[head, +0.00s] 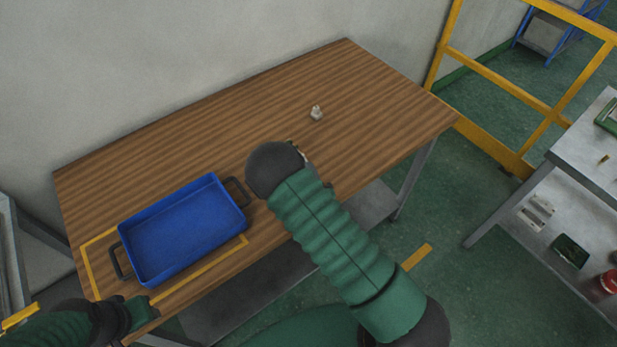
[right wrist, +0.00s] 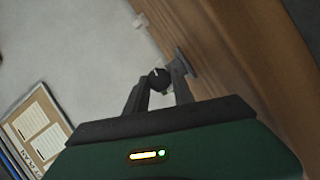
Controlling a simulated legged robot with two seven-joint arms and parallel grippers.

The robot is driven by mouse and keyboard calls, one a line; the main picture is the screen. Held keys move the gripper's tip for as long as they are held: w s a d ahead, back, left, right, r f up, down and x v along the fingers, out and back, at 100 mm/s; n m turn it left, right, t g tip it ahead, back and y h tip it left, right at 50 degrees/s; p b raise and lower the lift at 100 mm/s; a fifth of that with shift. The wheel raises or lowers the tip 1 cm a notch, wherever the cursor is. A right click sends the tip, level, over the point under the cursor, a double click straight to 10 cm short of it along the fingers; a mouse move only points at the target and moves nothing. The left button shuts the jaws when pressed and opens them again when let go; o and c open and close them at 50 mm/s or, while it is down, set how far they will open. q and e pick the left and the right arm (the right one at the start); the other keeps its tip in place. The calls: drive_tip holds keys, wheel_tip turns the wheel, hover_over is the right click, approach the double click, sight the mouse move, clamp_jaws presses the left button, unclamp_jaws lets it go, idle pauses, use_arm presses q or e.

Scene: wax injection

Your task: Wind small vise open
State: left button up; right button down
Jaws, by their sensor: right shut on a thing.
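The small vise (right wrist: 186,64) shows in the right wrist view as a grey part against the brown table, just beyond my fingertips. A dark round knob (right wrist: 158,79) sits between the fingers of my right gripper (right wrist: 160,86), which is shut on it. How far the vise jaws stand apart cannot be seen. In the head view my right arm hides the right gripper and nearly all of the vise. My left gripper (head: 140,312) is at the lower left of the head view, near the table's front left corner; its fingers cannot be made out.
The wooden table (head: 220,135) bears a blue tray (head: 185,235) with black handles at its left end. A small pale metal piece (head: 316,113) stands farther back. A yellow railing (head: 500,78) and a grey bench (head: 575,155) are at the right.

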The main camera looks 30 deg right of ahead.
drive_tip(key=shift+a+f, duration=0.1)
drive_tip(key=shift+f, duration=0.05)
idle(0.3)
drive_tip(key=c, duration=1.1)
unclamp_jaws()
drive_tip(key=shift+o, duration=0.2)
